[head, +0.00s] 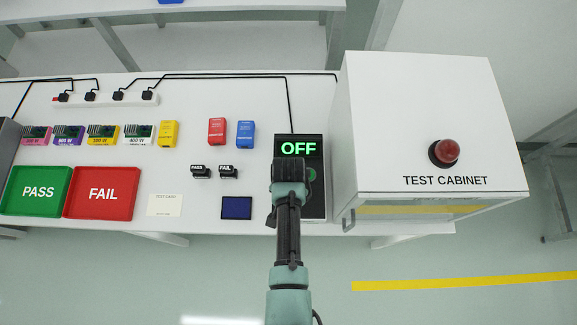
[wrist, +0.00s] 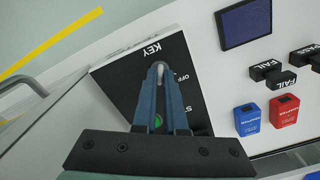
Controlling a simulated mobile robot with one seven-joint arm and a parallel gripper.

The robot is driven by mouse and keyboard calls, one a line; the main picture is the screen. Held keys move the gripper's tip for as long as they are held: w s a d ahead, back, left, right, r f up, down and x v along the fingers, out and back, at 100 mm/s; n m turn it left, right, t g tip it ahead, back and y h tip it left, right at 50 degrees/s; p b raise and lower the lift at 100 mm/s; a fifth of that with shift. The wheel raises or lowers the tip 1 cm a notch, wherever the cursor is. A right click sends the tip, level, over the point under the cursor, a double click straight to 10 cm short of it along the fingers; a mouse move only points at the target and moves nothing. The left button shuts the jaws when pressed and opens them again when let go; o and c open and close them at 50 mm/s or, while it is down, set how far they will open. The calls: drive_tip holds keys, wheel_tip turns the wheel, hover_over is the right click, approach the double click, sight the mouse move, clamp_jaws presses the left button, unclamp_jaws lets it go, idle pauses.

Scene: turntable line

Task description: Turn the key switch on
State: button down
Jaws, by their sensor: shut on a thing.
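A black switch box (head: 315,208) stands on the table, left of the test cabinet. Its display (head: 298,148) reads OFF in green, and part of a round green button (head: 312,174) shows beside my arm. In the wrist view the box (wrist: 121,79) carries the word KEY (wrist: 152,48). My gripper (wrist: 158,68) points down at the box just by that word. Its fingertips are close together, shut on the key, of which only a small pale bit shows between them. In the head view my wrist hides the key and fingertips.
The white test cabinet (head: 425,120) with a red lamp (head: 444,152) and a front handle (head: 348,221) stands close on the right. A dark blue pad (head: 237,208), PASS (head: 200,170) and FAIL (head: 228,171) stamps, green (head: 37,171) and red (head: 134,176) trays lie left.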

drive_tip(key=shift+m, duration=0.9)
drive_tip(key=c, duration=1)
unclamp_jaws()
wheel_tip(320, 180, up, 13)
drive_tip(key=shift+b, duration=0.45)
